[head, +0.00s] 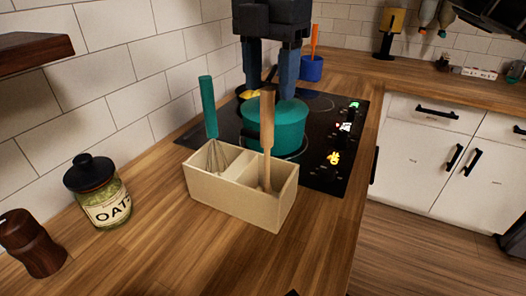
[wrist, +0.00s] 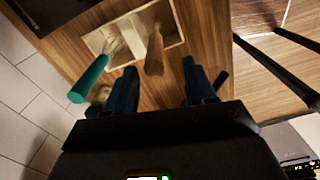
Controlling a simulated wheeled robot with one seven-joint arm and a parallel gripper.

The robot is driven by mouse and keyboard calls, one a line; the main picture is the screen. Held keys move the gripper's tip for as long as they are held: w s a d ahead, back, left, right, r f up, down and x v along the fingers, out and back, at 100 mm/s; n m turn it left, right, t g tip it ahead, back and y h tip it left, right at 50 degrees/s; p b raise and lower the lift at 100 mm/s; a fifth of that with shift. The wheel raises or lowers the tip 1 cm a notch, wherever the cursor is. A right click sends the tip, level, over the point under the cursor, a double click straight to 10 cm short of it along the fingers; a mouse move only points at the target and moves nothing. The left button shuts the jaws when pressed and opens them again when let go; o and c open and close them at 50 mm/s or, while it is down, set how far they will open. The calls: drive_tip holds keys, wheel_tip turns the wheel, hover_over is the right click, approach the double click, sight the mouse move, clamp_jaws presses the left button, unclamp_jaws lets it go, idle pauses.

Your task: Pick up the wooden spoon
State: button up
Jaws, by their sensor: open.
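The wooden spoon (head: 267,135) stands upright, leaning slightly, in the right compartment of a pale wooden utensil box (head: 227,197). Its handle points up and its lower end is hidden in the box. My gripper (head: 272,90) is open above and behind the spoon in the head view, its two dark fingers spread apart. In the wrist view the spoon (wrist: 155,52) shows beyond and between the open fingers (wrist: 160,80), nearer the left finger. I cannot tell any contact between them.
A green-handled whisk (head: 208,110) stands in the box's left compartment. A teal pot (head: 275,125) sits on the black cooktop (head: 325,170) behind. An oats jar (head: 98,192) and a dark wooden mill (head: 33,243) stand at left. The counter in front of the box is clear.

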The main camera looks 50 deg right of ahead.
drive_tip(key=p, duration=0.2)
hover_over(267, 140)
drive_tip(key=d, duration=0.1)
drive_tip(key=shift+w+f, duration=0.2)
drive_tip(key=shift+f, duration=1.3)
drive_tip(key=shift+w+f, duration=0.15)
drive_tip(key=shift+f, duration=1.35)
drive_tip(key=shift+c, duration=0.5)
clamp_jaws()
